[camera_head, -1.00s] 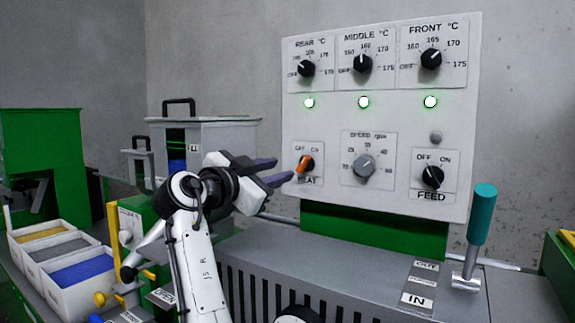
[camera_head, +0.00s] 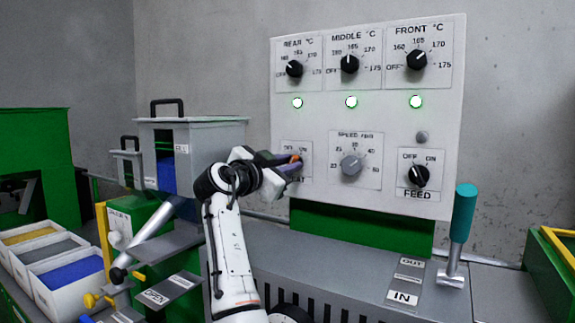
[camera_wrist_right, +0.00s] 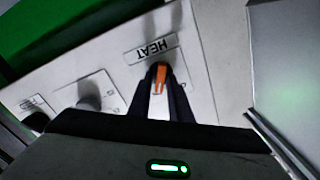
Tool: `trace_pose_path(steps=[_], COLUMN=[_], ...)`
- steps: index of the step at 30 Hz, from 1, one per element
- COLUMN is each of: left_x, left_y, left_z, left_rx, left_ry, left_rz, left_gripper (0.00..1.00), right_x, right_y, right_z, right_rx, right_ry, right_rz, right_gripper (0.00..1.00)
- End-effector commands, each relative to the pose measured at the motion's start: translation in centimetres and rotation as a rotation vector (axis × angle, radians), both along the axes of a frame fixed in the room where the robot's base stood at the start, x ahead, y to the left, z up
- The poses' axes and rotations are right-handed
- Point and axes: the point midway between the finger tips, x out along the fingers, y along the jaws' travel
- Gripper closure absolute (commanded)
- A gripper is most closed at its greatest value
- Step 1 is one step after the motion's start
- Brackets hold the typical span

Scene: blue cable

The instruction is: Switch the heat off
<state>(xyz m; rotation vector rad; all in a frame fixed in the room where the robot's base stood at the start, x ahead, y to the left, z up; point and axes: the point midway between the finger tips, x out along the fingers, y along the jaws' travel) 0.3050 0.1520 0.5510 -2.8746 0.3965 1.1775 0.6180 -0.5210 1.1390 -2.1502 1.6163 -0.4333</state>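The HEAT knob (camera_head: 296,159) has an orange grip and sits at the lower left of the white control panel (camera_head: 308,222). OFF and ON are printed above it. My right gripper (camera_head: 292,160) is at the knob in the head view, covering most of it. In the right wrist view the dark fingers (camera_wrist_right: 160,88) lie close along both sides of the orange grip (camera_wrist_right: 160,76), below the upside-down HEAT label (camera_wrist_right: 150,49). They look shut on it. Where the knob points is hard to tell. My left gripper is not in view.
The SPEED knob (camera_head: 351,166) and FEED knob (camera_head: 419,176) are right of HEAT. Three temperature dials, including FRONT (camera_head: 417,60), sit above green-lit lamps (camera_head: 351,102). A teal-handled lever (camera_head: 462,215) stands at right. A grey lidded box (camera_head: 205,135) is left of the gripper.

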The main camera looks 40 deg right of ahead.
Motion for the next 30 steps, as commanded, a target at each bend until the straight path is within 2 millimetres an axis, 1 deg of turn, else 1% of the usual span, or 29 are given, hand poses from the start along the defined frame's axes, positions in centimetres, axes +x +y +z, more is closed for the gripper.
trace_pose_path(steps=[1,3,11,17,23,30], left_x=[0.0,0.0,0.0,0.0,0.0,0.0], left_y=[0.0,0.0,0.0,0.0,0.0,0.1], left_z=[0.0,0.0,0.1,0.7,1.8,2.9], left_rx=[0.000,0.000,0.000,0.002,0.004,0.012], left_ry=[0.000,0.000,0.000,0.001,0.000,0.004], left_rz=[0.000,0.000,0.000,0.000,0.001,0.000], left_gripper=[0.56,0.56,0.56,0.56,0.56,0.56], right_x=[0.0,0.0,0.0,0.0,0.1,0.2], right_y=[0.0,0.0,0.0,0.0,0.0,0.1], right_z=[0.0,0.0,0.0,0.2,0.3,0.3], right_rx=[0.000,0.000,-0.004,-0.022,-0.061,-0.123], right_ry=[0.000,0.000,0.012,0.076,0.212,0.429], right_rz=[0.000,0.000,0.000,0.000,-0.001,0.000], right_gripper=[0.91,1.00,1.00,1.00,1.00,1.00])
